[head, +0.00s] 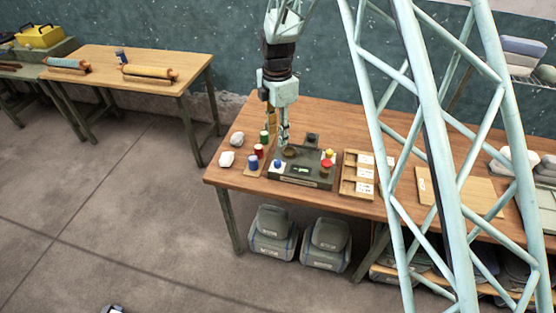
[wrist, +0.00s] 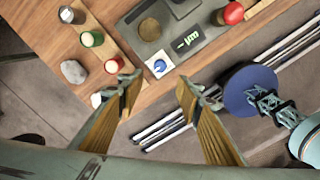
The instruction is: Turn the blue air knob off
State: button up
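The blue air knob (wrist: 160,66) sits on a small white plate at one corner of a dark control panel (wrist: 208,34). It also shows at the panel's left end in the head view (head: 277,163). The knob carries a light mark, but its exact setting is too small to tell. My gripper (wrist: 157,88) is open and empty, its two fingers on either side of the knob's line of view. The fingers appear apart from the knob. In the head view my gripper (head: 284,142) points down over the back left part of the panel.
The panel also carries a red knob (wrist: 234,13), a lit display (wrist: 187,40) and a brown disc (wrist: 149,28). Left of it stand red (head: 259,150), green (head: 264,136) and blue (head: 253,161) containers. A divided wooden tray (head: 344,188) lies to the right.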

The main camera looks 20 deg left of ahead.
aim_at(278, 161)
jog(key=shift+f, duration=0.15)
jog(key=shift+f+p, duration=0.85)
jog(key=shift+f, duration=5.9)
jog(key=shift+c, duration=0.5)
jog(key=c, duration=0.8)
